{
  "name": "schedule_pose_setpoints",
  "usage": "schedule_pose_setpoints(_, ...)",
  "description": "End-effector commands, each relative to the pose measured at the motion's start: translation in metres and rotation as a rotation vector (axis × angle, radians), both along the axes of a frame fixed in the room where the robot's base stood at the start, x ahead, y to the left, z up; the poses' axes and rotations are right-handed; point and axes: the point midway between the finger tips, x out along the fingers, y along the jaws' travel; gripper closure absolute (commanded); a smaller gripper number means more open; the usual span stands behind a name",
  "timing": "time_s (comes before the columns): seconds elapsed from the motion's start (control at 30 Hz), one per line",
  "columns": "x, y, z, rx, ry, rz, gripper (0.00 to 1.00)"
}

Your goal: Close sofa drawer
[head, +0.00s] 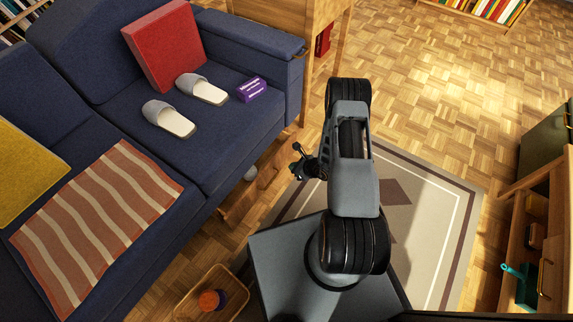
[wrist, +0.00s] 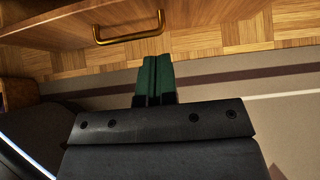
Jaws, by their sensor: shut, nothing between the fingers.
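The sofa drawer (head: 236,207) is a wooden drawer low under the blue sofa (head: 215,150). It stands out from under the seat, and a pale rounded item (head: 250,173) shows inside it. In the wrist view its wooden front (wrist: 60,30) and curved brass handle (wrist: 129,36) are at the top. My gripper (head: 297,165) is in front of the drawer in the head view. I see floor between fingertips and drawer front.
A wooden tray (head: 187,305) with an orange ball (head: 208,299) is at the bottom left. A wooden shelf unit (head: 490,270) stands at the right. Slippers (head: 168,119) and a purple box (head: 252,90) are on the sofa.

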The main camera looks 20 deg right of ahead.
Motion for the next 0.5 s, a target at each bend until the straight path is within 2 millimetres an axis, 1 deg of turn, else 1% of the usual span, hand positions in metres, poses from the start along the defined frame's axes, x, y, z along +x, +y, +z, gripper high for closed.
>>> schedule_pose_setpoints(0.03,-0.005,-0.004,0.009,0.001,0.001,-0.004,1.00)
schedule_pose_setpoints(0.2,-0.015,-0.013,0.019,-0.001,0.001,-0.003,1.00)
schedule_pose_setpoints(0.27,-0.017,-0.012,0.024,0.000,0.000,0.005,1.00)
schedule_pose_setpoints(0.33,-0.016,-0.003,0.034,-0.002,-0.004,0.035,1.00)
schedule_pose_setpoints(0.37,-0.013,0.004,0.040,-0.005,-0.014,0.080,1.00)
schedule_pose_setpoints(0.4,-0.012,0.011,0.042,0.013,0.003,0.110,1.00)
schedule_pose_setpoints(0.5,-0.012,0.022,0.043,0.103,0.107,0.076,1.00)
